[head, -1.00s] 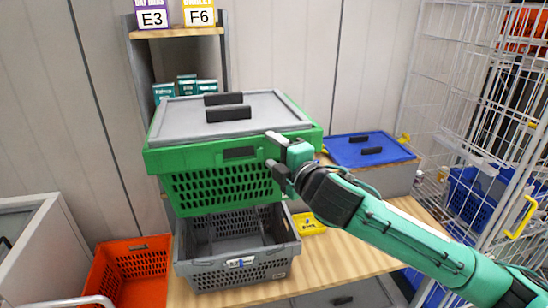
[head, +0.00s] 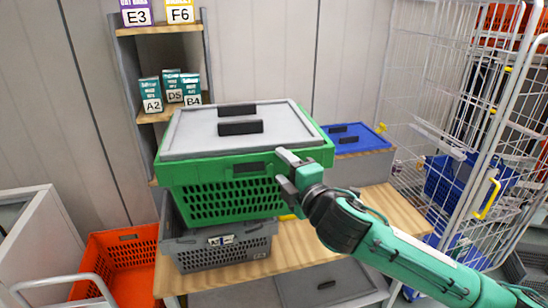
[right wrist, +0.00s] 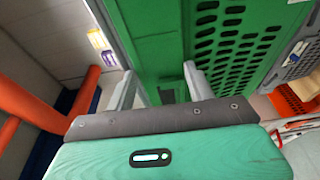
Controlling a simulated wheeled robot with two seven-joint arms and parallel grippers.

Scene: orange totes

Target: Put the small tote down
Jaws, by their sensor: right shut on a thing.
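A green tote (head: 230,200) with perforated sides has a flat grey lid (head: 238,132) with two black handles. My right gripper (head: 288,175) is shut on the green tote at its right front side, by the rim. In the right wrist view, the fingers (right wrist: 158,88) are on either side of part of the green tote wall (right wrist: 165,45). The tote looks about level, over the back of a grey crate (head: 222,260). I cannot tell whether its underside touches the crate. My left gripper is not in view.
A wooden table (head: 310,243) has free room right of the crate. A grey box with a blue lid (head: 350,138) stands behind right. An orange tote (head: 125,262) is at left, a wire cage (head: 440,120) at right, and a shelf (head: 160,32) with labelled boxes behind.

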